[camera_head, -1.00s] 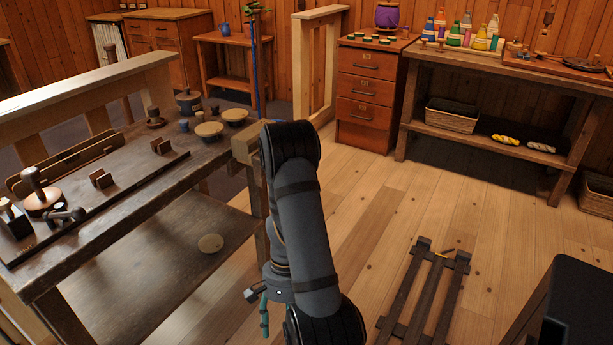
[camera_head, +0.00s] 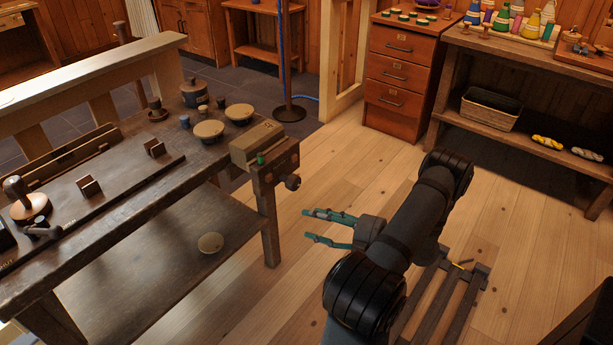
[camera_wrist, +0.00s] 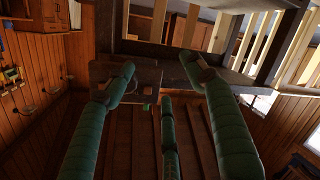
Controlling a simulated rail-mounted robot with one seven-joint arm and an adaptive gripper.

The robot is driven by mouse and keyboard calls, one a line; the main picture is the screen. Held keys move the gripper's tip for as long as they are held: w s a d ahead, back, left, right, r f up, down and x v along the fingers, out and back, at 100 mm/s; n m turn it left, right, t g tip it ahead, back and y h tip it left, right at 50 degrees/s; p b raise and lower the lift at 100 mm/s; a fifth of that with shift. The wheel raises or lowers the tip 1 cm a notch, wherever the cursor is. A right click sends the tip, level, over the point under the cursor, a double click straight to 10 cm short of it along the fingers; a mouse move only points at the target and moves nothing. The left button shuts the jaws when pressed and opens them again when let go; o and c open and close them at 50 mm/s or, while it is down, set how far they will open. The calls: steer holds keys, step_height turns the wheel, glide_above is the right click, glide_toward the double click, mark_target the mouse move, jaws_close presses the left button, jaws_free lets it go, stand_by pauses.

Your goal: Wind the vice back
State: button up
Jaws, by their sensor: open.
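The wooden vice (camera_head: 258,147) is fixed at the right end of the dark workbench (camera_head: 120,238). A dark screw end with a knob (camera_head: 292,182) sticks out of its right face, and a small green piece (camera_head: 261,159) shows on its front edge. My gripper (camera_head: 306,225) has teal fingers spread apart and pointing left at the vice end of the bench. It is empty and apart from the vice, lower and to the right in the picture. In the wrist view my gripper (camera_wrist: 165,85) shows its green fingers spread, with the bench edge beyond; the vice is hard to make out there.
Bowls (camera_head: 209,130) and a dark pot (camera_head: 194,92) stand on the bench behind the vice. A small disc (camera_head: 210,243) lies on the lower shelf. The floor between bench and drawers (camera_head: 393,70) is clear.

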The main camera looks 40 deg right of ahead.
mark_target(297, 184)
steer(key=w+d+r+m+t+h, duration=0.2)
steer(key=d+r+m, duration=0.25)
steer(key=m, duration=0.55)
steer(key=shift+m, duration=0.8)
steer(key=b+x, duration=0.1)
steer(key=x, duration=0.9)
steer(key=shift+a+r, duration=0.1)
steer(key=shift+r, duration=0.1)
steer(key=c, duration=0.3)
steer(key=c, duration=0.8)
steer(key=shift+c, duration=0.3)
steer(key=shift+n, duration=0.4)
